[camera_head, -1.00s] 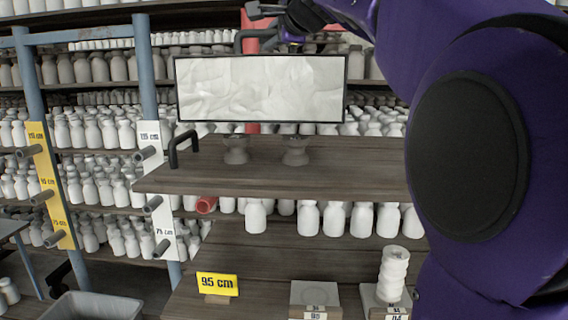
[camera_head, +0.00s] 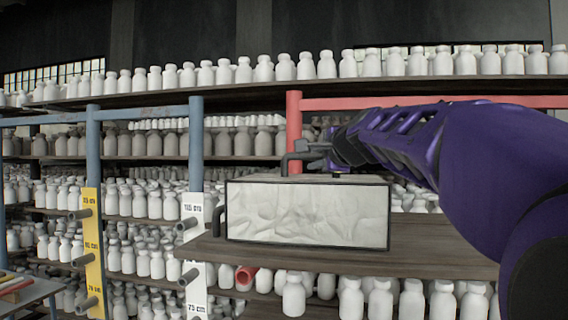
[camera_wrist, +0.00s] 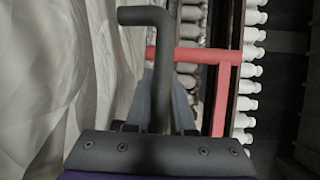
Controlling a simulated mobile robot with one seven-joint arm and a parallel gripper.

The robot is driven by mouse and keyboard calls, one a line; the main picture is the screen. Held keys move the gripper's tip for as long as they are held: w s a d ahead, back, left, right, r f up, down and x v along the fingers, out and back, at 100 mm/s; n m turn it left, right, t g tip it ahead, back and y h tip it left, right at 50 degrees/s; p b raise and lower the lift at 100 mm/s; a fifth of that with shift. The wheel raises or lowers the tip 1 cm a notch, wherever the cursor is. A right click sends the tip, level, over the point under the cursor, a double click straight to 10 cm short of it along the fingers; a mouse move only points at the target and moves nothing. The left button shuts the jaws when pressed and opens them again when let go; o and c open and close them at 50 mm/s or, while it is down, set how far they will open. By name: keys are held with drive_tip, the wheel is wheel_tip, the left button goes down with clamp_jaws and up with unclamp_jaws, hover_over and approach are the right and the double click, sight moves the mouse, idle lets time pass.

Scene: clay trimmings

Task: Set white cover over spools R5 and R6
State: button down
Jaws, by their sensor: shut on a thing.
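The white cover (camera_head: 307,213) is a box with a crumpled white front panel, dark edges and a grey top. In the head view it is upright at the wooden shelf (camera_head: 440,247); I cannot tell whether it touches the board. My gripper (camera_head: 320,150) is above it, shut on its dark bent handle (camera_head: 290,163). The wrist view shows the handle (camera_wrist: 150,18) between my fingers (camera_wrist: 162,98), with the pale cover side (camera_wrist: 60,70) at left. Spools R5 and R6 are not visible; the cover blocks the view of that part of the shelf.
A dark handle (camera_head: 218,208) stands at the shelf's left end. Blue posts (camera_head: 196,150) with yellow (camera_head: 92,250) and white (camera_head: 193,250) height scales are at left. A red frame (camera_head: 294,130) and racks of white bottles stand behind. The shelf right of the cover looks bare.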

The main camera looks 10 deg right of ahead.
drive_tip(key=shift+f, duration=0.15)
drive_tip(key=c, duration=0.8)
unclamp_jaws()
